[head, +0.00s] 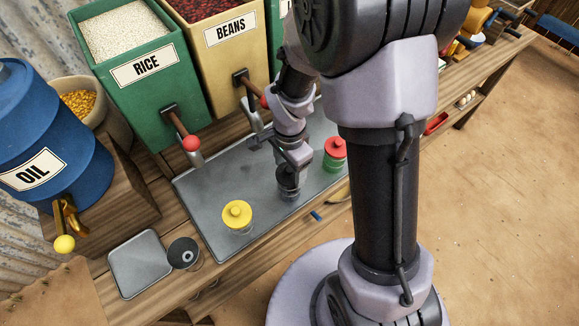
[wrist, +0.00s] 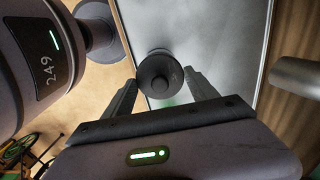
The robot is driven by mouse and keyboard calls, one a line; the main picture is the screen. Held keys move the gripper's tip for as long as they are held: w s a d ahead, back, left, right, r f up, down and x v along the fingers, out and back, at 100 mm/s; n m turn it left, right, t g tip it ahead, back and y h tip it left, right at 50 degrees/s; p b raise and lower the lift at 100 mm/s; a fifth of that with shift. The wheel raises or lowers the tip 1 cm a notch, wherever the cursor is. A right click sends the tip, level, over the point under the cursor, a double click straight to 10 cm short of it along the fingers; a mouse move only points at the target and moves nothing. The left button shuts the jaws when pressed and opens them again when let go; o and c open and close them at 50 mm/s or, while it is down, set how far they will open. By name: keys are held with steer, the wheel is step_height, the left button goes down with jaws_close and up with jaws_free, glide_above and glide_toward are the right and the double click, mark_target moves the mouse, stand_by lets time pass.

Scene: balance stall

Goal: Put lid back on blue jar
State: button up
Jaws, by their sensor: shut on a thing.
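My gripper (head: 289,166) is over the grey metal tray, pointing down, between a yellow-lidded jar (head: 237,214) and a red-lidded jar (head: 335,150). It is shut on a dark round piece with a knob (wrist: 156,76), which looks like a lid and shows between the fingers in the wrist view. In the head view a dark, glassy form (head: 289,188) is directly below the fingers at the tray; whether lid and jar touch is unclear. No jar is clearly blue. A small blue thing (head: 316,215), too small to identify, is at the counter's front edge.
The metal tray (head: 205,205) has bare room around the jars. Rice (head: 145,66) and beans (head: 230,30) bins with red-knobbed levers stand behind. A blue oil barrel (head: 40,130), a square grey plate (head: 139,264) and a dark-topped round container (head: 184,253) are at left.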

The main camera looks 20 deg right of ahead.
stand_by(0.4)
steer(key=o, duration=1.4)
steer(key=shift+c, duration=0.2)
steer(key=shift+o, duration=0.9)
steer(key=shift+r+p, duration=2.5)
steer(key=shift+r, duration=1.05)
steer(key=shift+f, duration=0.1)
jaws_close()
steer(key=shift+f, duration=0.1)
